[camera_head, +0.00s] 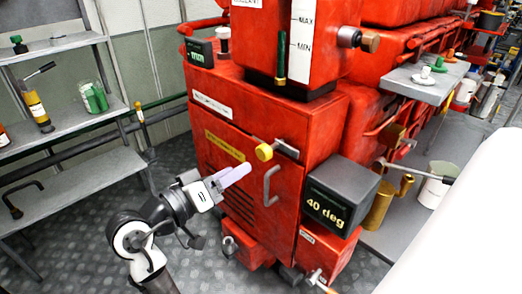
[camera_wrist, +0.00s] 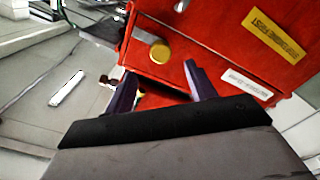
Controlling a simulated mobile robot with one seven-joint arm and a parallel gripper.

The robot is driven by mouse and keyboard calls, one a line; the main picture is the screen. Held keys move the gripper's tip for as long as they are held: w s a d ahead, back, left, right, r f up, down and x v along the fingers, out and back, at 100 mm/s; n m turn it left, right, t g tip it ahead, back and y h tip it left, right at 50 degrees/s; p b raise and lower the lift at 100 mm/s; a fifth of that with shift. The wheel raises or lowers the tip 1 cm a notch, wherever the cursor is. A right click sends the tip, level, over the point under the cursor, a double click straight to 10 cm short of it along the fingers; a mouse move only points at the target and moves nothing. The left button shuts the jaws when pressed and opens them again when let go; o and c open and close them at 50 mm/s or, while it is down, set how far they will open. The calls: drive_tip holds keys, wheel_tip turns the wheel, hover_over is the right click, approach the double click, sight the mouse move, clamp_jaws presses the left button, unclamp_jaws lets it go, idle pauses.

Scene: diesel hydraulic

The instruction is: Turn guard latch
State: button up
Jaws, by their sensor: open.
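The guard latch appears to be the round yellow knob (camera_head: 264,152) at the upper right of the red cabinet door (camera_head: 225,165). A grey metal piece sits beside it. The knob also shows in the wrist view (camera_wrist: 160,52), above and between my fingertips. My gripper (camera_head: 240,173) is open and empty, with pale purple fingers. In the head view it is to the left of and a little below the knob, in front of the door. The fingers appear apart from the knob. In the wrist view my gripper (camera_wrist: 161,80) has its dark fingers spread near the red surface.
A grey door handle (camera_head: 270,186) stands out just below the knob. A dark box reading "40 deg" (camera_head: 340,195) juts out to the right. Shelves (camera_head: 70,125) with bottles stand at the left. The floor (camera_head: 90,240) is open between shelves and cabinet.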

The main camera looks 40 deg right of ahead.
sight(261, 155)
drive_tip(key=d, duration=0.3)
drive_tip(key=d+p, duration=0.1)
drive_tip(key=d, duration=0.2)
drive_tip(key=w+d, duration=0.1)
drive_tip(key=d, duration=0.3)
drive_tip(key=shift+p, duration=0.3)
drive_tip(key=c, duration=1)
